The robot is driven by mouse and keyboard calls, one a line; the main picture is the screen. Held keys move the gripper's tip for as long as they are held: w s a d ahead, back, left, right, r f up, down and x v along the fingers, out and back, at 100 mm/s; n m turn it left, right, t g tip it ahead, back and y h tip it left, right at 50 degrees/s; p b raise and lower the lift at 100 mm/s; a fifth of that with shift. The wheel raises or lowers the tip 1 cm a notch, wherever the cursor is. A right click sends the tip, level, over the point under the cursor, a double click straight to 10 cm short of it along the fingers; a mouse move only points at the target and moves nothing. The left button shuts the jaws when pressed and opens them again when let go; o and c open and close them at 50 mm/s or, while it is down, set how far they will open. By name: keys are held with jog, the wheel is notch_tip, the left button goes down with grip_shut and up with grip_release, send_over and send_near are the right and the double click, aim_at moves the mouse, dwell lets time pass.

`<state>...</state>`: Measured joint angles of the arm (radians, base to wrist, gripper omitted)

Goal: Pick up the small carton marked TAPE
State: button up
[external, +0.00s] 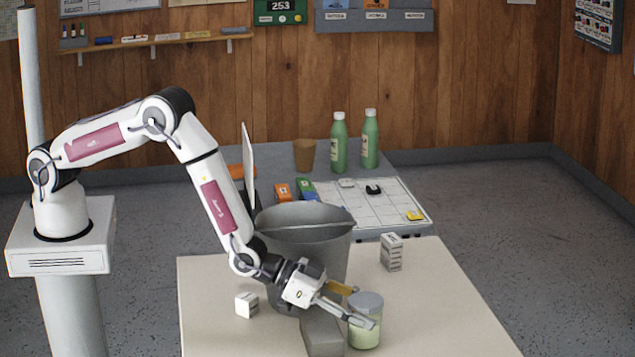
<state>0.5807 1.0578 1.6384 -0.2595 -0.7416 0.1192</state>
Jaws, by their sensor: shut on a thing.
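My gripper (352,304) reaches low over the cream table (450,320), shut on a jar (366,335) with a grey lid and pale green contents. One finger crosses the front of the jar and the other, with a yellowish face, is behind it. The jar looks upright, at or close to the table top; I cannot tell if it touches. A small white carton (246,305) lies to the left of my gripper. A taller white carton (391,252) with printed lines stands behind and to the right. I cannot read TAPE on either carton.
A grey bucket (300,235) stands close behind my gripper. A grey block (322,336) is just left of the jar. On a grey table behind are two green bottles (339,145) (370,140), a brown cup (304,155) and a gridded board (375,215). The cream table's right front is clear.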

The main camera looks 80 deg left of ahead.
jog(key=shift+f, duration=0.1)
dwell(0.3)
jog(key=o, duration=1.4)
jog(key=shift+f, duration=0.1)
jog(key=shift+v, duration=3.8)
jog(key=shift+c, duration=0.2)
